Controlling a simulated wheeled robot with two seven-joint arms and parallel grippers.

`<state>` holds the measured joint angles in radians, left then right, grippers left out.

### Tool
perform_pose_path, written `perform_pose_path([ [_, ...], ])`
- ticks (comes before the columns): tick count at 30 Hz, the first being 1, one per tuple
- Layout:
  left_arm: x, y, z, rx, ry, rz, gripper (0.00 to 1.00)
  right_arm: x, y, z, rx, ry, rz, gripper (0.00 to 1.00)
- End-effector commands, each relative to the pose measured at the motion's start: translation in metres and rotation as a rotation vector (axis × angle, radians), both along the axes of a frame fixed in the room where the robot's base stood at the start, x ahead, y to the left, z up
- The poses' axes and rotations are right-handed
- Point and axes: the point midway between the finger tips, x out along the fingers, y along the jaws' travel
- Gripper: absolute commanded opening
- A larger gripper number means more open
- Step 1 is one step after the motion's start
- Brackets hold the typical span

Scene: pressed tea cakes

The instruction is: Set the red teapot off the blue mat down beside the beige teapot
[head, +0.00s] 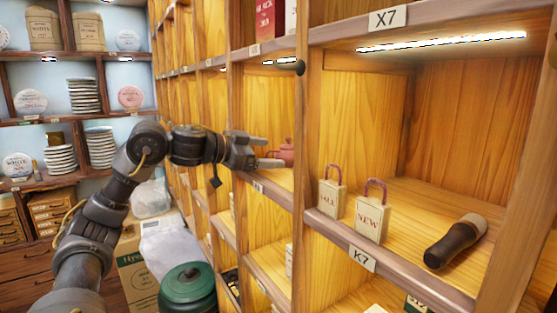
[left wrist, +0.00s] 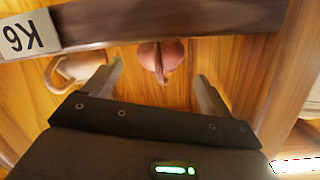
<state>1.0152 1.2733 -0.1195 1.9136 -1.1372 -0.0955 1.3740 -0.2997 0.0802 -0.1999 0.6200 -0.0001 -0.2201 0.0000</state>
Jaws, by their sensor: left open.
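The red teapot (head: 286,152) stands in a wooden shelf compartment in the head view, partly hidden by my left gripper. The left wrist view shows it too (left wrist: 172,52), lying between the lines of the two fingers near their tips. My left gripper (head: 270,152) is open at the compartment's front, and its spread fingers also show in the left wrist view (left wrist: 160,72). A beige rounded thing, apparently the beige teapot (left wrist: 78,68), is beside the red one, near one finger. I cannot make out the blue mat. My right gripper is not in view.
Shelf edges and upright dividers (head: 303,120) frame the compartment closely. A label K6 (left wrist: 22,36) is on the shelf edge. A green-lidded bin (head: 187,285) stands below.

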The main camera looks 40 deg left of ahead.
Motion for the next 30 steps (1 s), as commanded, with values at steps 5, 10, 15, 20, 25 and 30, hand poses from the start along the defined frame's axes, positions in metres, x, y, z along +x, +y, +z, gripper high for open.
perform_pose_path([
  [5, -0.036, 0.013, 0.003, 0.004, -0.001, 0.004, 0.84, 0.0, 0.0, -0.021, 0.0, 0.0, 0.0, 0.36],
  [10, -0.058, 0.021, 0.009, 0.002, 0.001, 0.002, 0.84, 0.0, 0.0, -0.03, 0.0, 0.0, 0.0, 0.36],
  [15, -0.067, 0.023, 0.014, 0.0, 0.001, 0.0, 0.84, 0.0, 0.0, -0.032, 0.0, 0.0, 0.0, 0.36],
  [20, -0.068, 0.024, 0.015, 0.0, 0.001, -0.001, 0.84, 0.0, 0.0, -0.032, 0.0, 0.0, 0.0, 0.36],
  [25, -0.068, 0.024, 0.015, 0.0, 0.001, 0.0, 0.84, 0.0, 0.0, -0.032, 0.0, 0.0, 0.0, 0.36],
  [30, -0.068, 0.024, 0.015, 0.0, 0.001, 0.0, 0.84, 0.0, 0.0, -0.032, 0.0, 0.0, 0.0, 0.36],
])
